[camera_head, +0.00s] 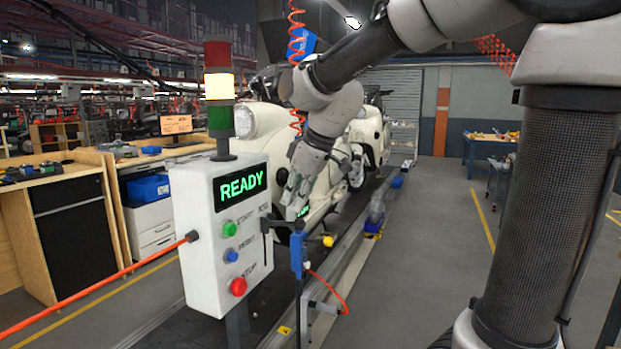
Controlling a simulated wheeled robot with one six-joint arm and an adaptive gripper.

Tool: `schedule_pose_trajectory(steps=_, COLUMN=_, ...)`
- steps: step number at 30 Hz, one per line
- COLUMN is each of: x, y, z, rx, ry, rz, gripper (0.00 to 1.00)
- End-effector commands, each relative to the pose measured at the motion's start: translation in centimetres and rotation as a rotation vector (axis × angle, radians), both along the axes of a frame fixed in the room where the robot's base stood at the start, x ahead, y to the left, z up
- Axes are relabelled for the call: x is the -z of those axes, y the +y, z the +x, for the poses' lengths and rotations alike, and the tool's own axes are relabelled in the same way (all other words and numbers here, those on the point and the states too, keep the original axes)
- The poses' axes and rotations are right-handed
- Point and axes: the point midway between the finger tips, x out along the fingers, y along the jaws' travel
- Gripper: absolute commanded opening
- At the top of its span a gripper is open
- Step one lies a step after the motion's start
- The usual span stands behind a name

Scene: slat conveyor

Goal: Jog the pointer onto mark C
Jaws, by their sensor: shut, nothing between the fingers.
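A white control box (200,240) stands at left centre, its display (241,188) reading READY in green. On its face are a green button (229,229), a blue button (231,255) and a red button (238,286). A black lever or slot (265,235) is at the right edge of the face. My gripper (291,208) is shut and empty, pointing down just right of the box, above the conveyor side. I cannot tell whether it touches anything. I cannot make out the pointer or mark C.
A blue device on a post (298,252) stands below my gripper, with a yellow knob (328,240) beside it. Cream scooters (366,135) stand along the conveyor (345,262). A stack light (219,88) tops the box. An orange rod (100,283) juts left.

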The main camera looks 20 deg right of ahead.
Motion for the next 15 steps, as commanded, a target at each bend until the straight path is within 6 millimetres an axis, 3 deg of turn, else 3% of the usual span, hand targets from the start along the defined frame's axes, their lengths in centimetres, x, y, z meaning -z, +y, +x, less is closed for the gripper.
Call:
schedule_pose_trajectory(steps=6, x=-4.3, y=-1.7, z=-2.2, rx=0.003, ry=-0.005, rz=0.001, gripper=0.00)
schedule_pose_trajectory(steps=15, x=-6.9, y=-2.7, z=-3.6, rx=0.002, ry=-0.003, rz=0.001, gripper=0.00)
